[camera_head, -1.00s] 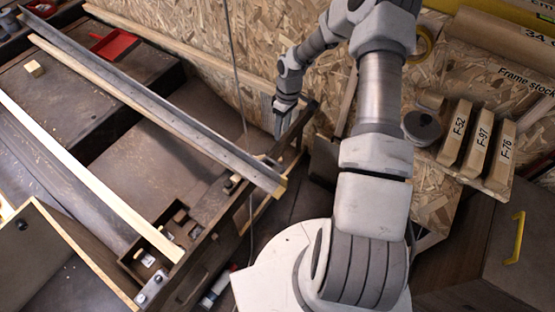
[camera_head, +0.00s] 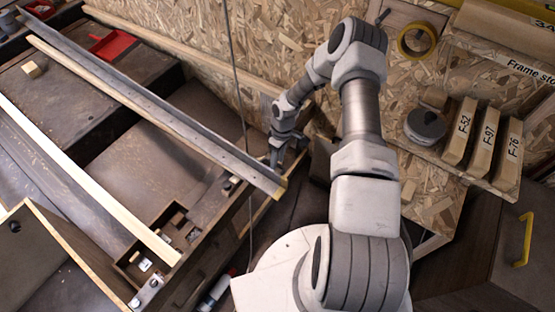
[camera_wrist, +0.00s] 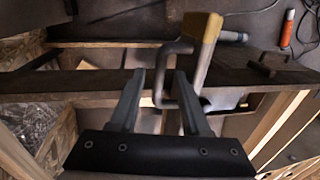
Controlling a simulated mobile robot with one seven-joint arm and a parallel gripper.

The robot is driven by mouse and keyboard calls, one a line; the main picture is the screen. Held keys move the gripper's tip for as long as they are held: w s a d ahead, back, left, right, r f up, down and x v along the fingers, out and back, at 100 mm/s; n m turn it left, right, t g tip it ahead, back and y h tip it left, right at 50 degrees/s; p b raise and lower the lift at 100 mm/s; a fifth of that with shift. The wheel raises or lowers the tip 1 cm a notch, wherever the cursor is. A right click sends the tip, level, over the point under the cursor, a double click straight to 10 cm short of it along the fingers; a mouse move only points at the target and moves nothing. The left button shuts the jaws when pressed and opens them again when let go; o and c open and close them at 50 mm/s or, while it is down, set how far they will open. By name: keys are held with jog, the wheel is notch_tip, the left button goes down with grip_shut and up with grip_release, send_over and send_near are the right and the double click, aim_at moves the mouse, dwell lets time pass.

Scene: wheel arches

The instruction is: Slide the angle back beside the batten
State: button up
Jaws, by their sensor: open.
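The long grey metal angle (camera_head: 165,107) runs diagonally from the top left to the middle of the head view. A pale wooden batten (camera_head: 95,82) lies along its lower-left side. The near end of this pair has a yellow tip (camera_head: 281,189), which also shows in the wrist view (camera_wrist: 212,28). My gripper (camera_head: 276,158) is just behind this near end, on its upper-right side. In the wrist view my gripper (camera_wrist: 157,78) is open, with a grey bent piece (camera_wrist: 163,72) showing between and beyond the fingers. I cannot tell whether they touch it.
A second pale wooden strip (camera_head: 88,178) lies across the bench to the left. A dark compartment box (camera_head: 150,262) is at the bench's near corner. A thin cable (camera_head: 237,80) hangs in front of the chipboard wall. Labelled blocks (camera_head: 485,140) stand on a shelf at right.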

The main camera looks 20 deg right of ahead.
grip_shut()
dwell(1.4)
